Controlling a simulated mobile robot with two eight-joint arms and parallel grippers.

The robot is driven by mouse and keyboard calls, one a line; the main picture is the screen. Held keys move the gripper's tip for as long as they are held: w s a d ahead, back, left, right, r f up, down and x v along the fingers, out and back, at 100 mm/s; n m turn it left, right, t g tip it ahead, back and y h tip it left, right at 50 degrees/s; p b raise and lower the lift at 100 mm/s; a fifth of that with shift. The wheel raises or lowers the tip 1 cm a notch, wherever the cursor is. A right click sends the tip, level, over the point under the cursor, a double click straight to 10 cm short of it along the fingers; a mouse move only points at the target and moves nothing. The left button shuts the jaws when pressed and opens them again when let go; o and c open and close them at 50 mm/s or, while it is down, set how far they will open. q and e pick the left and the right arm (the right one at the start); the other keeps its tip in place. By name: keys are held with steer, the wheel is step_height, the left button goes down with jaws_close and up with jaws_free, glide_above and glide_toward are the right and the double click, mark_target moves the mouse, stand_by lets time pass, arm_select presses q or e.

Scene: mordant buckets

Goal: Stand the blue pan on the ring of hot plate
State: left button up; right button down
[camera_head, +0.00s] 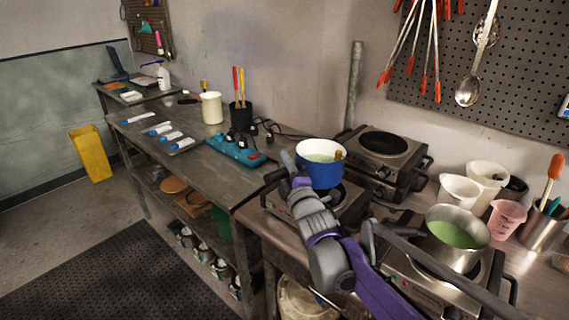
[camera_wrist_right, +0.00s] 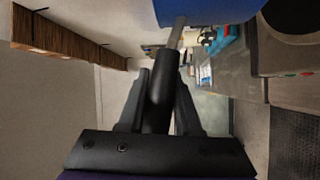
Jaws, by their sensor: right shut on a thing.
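The blue pan (camera_head: 320,172) holds pale green liquid with a wooden-looking stick in it. It shows over the front-left hot plate (camera_head: 283,210) and hides part of its dark ring (camera_head: 347,195). I cannot tell whether its base touches the ring. My right gripper (camera_head: 291,165) is shut on the pan's handle, at the pan's left side. In the right wrist view, the dark handle (camera_wrist_right: 160,95) lies between the fingers, and the pan's blue wall (camera_wrist_right: 205,10) shows at the top. My left gripper is not in view.
A second hot plate (camera_head: 400,161) stands behind with a bare ring. A steel pot (camera_head: 471,255) of green liquid stands on a right-hand hot plate (camera_head: 398,270). White beakers (camera_head: 458,193) and a pink cup (camera_head: 506,216) crowd the right. A blue power strip (camera_head: 235,152) lies left.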

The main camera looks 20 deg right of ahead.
steer(key=shift+f+b, duration=1.65)
steer(key=shift+f, duration=0.5)
steer(key=shift+d+r+p, duration=0.15)
steer(key=shift+r+p, duration=0.05)
steer(key=shift+p, duration=0.15)
steer(key=shift+f, duration=0.35)
steer(key=c, duration=0.5)
jaws_free()
steer(key=shift+f, duration=0.1)
steer(key=s, duration=0.7)
steer(key=s+f, duration=0.1)
steer(key=s, duration=0.2)
steer(key=shift+s, duration=0.4)
